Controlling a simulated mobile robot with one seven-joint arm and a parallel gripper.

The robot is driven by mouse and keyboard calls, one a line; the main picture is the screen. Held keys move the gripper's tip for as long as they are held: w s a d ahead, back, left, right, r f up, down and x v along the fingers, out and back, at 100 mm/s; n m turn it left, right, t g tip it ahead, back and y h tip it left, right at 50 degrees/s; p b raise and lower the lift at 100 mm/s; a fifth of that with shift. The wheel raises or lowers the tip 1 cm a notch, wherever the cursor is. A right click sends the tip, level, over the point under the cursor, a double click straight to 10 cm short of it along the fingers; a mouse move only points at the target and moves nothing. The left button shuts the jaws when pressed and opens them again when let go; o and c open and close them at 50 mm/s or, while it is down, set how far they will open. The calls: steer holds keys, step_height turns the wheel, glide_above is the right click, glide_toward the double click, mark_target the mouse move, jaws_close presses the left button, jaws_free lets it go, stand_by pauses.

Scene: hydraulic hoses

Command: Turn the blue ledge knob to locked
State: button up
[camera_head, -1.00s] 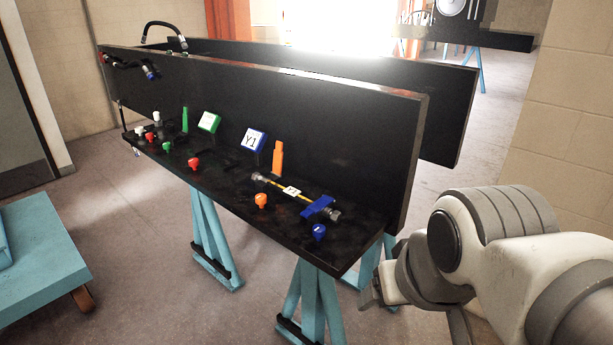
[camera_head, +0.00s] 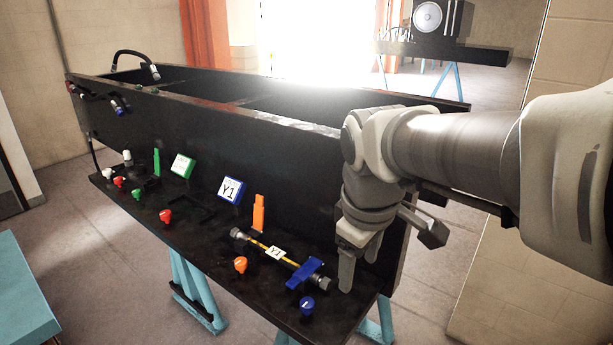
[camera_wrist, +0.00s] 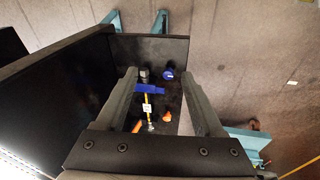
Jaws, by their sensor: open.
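The blue ledge knob (camera_head: 307,306) stands near the front right end of the black ledge (camera_head: 210,262). A small light mark shows on it, too small to read as a position. It also shows in the wrist view (camera_wrist: 168,74), framed between the fingertips in the picture. My gripper (camera_head: 358,268) points down above the right end of the ledge, right of the knob and apart from it. Its two fingers are open with nothing between them, as the wrist view also shows (camera_wrist: 159,75).
A hose labelled Y1 (camera_head: 275,253) with a blue bracket (camera_head: 305,273) lies just behind the knob. An orange knob (camera_head: 240,265) stands to its left. The black back panel (camera_head: 215,140) rises behind the ledge. Floor lies open at the front.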

mark_target(307, 302)
steer(key=w+a+n+g+p, duration=0.3)
steer(key=w+a+n+p, duration=0.3)
steer(key=w+a+n, duration=0.3)
steer(key=shift+n, duration=0.6)
steer(key=f, duration=0.6)
steer(key=d+f, duration=0.1)
steer(key=f, duration=1)
steer(key=shift+s+d+f, duration=0.15)
steer(key=shift+s+f, duration=0.05)
steer(key=shift+f, duration=0.1)
jaws_close()
